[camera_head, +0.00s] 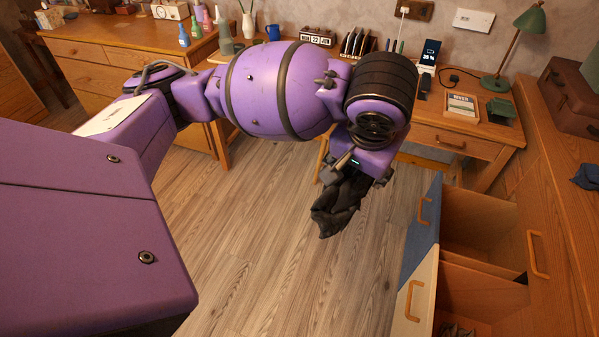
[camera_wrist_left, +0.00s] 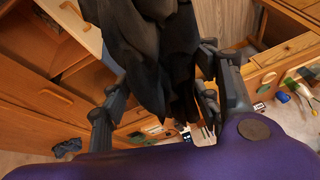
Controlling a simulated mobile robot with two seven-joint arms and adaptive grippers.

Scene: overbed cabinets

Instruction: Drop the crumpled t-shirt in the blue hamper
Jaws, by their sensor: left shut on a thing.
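The crumpled t-shirt (camera_head: 338,207) is black and hangs bunched below my left gripper (camera_head: 360,176) in the head view. It also fills the upper middle of the left wrist view (camera_wrist_left: 155,50), between the two fingers. My left gripper is shut on it and holds it above the floor. The blue hamper (camera_head: 422,228) is a pulled-out bin with a blue front and wooden handle, right of the t-shirt. The t-shirt is apart from it, to the left of its front. My right gripper is not in view.
A cream-fronted bin (camera_head: 417,295) stands pulled out nearer than the blue one, with cloth inside. A wooden desk (camera_head: 450,140) with a green lamp (camera_head: 515,50) is behind. A dresser (camera_head: 95,35) stands at the back left. The wooden floor (camera_head: 260,220) is clear.

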